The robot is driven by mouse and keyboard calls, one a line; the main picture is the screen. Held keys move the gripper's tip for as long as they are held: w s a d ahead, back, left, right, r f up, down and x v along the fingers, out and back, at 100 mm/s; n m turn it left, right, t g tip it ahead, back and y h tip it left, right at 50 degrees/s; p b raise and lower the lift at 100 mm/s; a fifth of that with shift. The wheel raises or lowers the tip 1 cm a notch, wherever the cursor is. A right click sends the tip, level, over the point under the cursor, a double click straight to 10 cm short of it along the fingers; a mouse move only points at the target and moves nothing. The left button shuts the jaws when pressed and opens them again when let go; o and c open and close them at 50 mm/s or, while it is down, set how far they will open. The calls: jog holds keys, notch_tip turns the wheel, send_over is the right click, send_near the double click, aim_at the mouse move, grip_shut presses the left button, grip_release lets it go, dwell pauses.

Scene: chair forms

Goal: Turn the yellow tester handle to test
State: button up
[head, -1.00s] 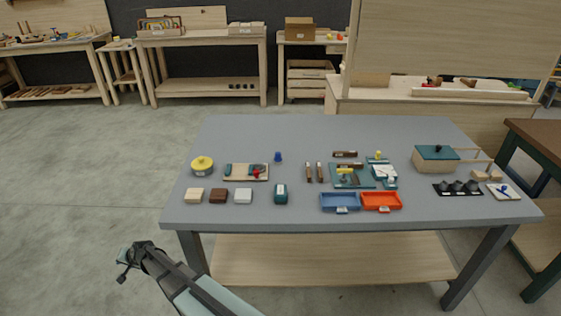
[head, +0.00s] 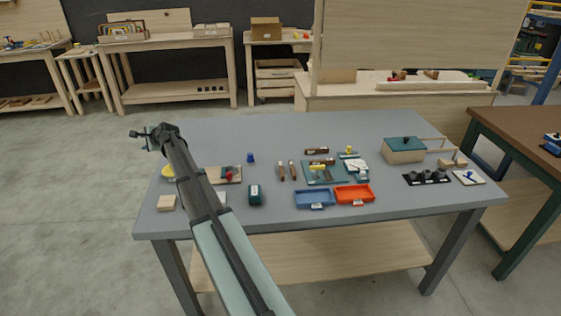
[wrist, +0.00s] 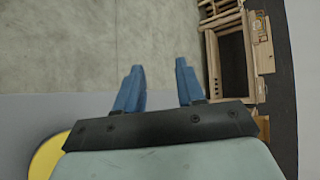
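The yellow tester handle (head: 317,168) is small in the head view. It sits on a green board (head: 322,179) near the middle of the grey table; its exact setting is too small to read. My gripper (head: 138,134) is above the table's far left corner, well to the left of the board. In the wrist view my gripper (wrist: 158,75) shows two blue fingers apart with nothing between them. The handle is not in the wrist view.
My arm covers part of the table's left side and partly hides a yellow round thing (head: 168,171). A blue tray (head: 313,205) and an orange tray (head: 353,203) stand in front of the board. A green-lidded box (head: 403,158) stands right. The table's back strip is clear.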

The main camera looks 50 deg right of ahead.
jog(key=s+d+r+m+g, duration=0.2)
jog(key=s+d+g, duration=0.3)
jog(key=s+d, duration=2.05)
jog(key=m+g+y, duration=0.2)
jog(key=m+g, duration=0.1)
jog(key=g, duration=0.1)
send_near(317, 171)
jog(key=x, duration=0.6)
jog(key=shift+w+d, duration=0.1)
jog(key=shift+w, duration=0.35)
jog(key=shift+c, duration=0.4)
grip_shut()
